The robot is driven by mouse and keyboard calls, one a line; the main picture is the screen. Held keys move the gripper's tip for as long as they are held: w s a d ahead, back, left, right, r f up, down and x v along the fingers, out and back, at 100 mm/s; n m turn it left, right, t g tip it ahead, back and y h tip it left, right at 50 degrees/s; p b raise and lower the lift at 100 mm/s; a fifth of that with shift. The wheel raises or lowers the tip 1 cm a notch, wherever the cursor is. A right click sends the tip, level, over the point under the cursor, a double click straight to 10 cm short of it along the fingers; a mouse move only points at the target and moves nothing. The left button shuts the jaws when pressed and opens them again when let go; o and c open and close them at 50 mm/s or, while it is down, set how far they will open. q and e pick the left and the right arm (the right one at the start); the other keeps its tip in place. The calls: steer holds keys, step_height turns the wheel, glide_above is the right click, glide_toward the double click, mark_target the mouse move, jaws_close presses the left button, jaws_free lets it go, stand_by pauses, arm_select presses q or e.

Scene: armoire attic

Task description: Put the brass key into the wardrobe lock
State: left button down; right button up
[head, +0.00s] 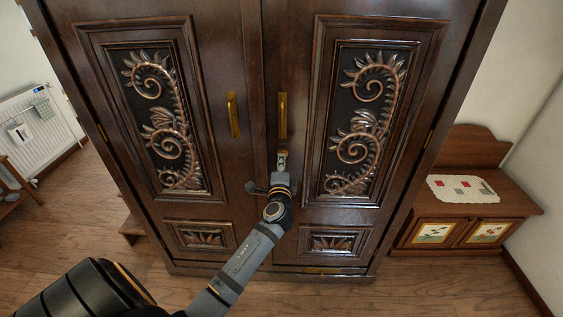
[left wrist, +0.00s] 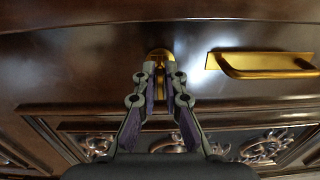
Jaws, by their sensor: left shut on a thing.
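The dark wooden wardrobe (head: 320,170) stands straight ahead, with both doors shut. My left gripper (head: 282,163) is at the right door, just below its brass handle, near the seam between the doors. In the left wrist view the fingers (left wrist: 160,76) are shut on the brass key. The key is mostly hidden between the fingertips. A rounded brass piece (left wrist: 160,54) shows right at the tips against the door, where the lock is. I cannot tell whether it is the key's end or the lock plate, or how deep the key sits. My right gripper is not in view.
Two brass handles, left (head: 233,114) and right (head: 283,115), stand out from the doors. The right handle (left wrist: 262,65) is close beside my left gripper. A low wooden bench (head: 520,206) stands at right, a white radiator (head: 40,125) at left. The floor in front is open.

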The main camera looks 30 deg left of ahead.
arm_select(q)
steer(key=shift+w+a, duration=0.4)
steer(key=shift+w, duration=0.15)
steer(key=c, duration=1.4)
jaws_free()
steer(key=shift+o, duration=0.2)
steer(key=shift+s+d, duration=0.15)
steer(key=shift+s, duration=0.1)
steer(key=v, duration=1)
steer(key=shift+f, duration=0.1)
